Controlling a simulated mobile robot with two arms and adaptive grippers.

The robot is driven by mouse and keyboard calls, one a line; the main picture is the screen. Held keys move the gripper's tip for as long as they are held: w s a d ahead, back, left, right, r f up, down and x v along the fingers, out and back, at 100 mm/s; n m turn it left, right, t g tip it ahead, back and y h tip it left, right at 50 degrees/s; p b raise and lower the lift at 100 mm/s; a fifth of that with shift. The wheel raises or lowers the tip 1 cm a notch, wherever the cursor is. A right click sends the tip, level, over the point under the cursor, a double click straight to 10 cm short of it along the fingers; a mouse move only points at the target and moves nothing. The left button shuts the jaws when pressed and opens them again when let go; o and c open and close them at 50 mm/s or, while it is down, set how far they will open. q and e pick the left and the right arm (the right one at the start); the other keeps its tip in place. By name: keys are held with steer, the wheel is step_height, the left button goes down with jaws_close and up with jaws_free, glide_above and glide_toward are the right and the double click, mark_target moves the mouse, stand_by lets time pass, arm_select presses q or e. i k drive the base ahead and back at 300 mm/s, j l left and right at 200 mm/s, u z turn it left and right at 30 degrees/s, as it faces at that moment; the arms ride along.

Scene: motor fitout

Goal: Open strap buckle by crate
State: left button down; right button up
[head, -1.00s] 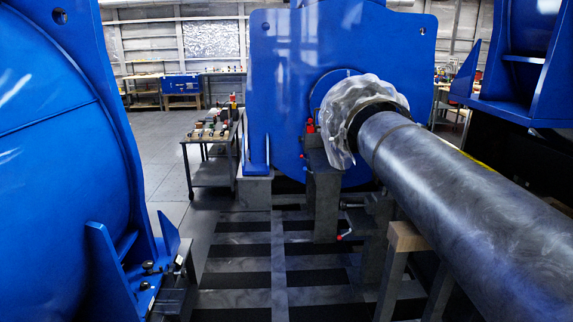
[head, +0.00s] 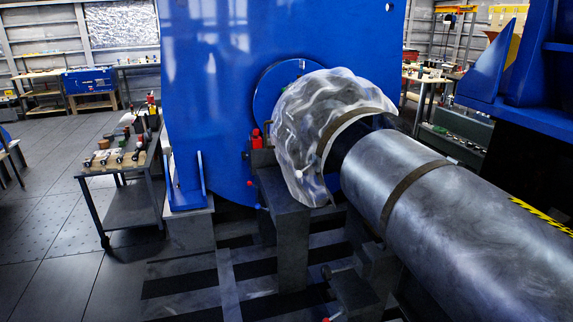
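A brown strap (head: 404,190) runs around the big grey metal cylinder (head: 480,220) on the right. A small fitting (head: 452,161) shows at the strap's upper end, but it is too small to tell whether it is a buckle or whether it is open. I cannot identify a crate for certain; a blue box (head: 90,80) stands far back at the left. Neither of my grippers is in view.
A tall blue plate (head: 220,90) stands behind the ring. A dark cart (head: 125,200) with small parts stands left of it. Grey supports (head: 285,225) and a slatted floor (head: 190,290) lie in front. The floor at left (head: 50,235) is mostly clear.

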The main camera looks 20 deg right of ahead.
mark_target(298, 174)
steer(key=i+j+z, duration=0.15)
steer(key=i+z, duration=0.25)
steer(key=i, duration=0.2)
steer(key=i+j+z, duration=0.35)
steer(key=i, duration=0.25)
steer(key=i+j+z, duration=0.4)
steer(key=i+j, duration=0.05)
steer(key=i, duration=0.1)
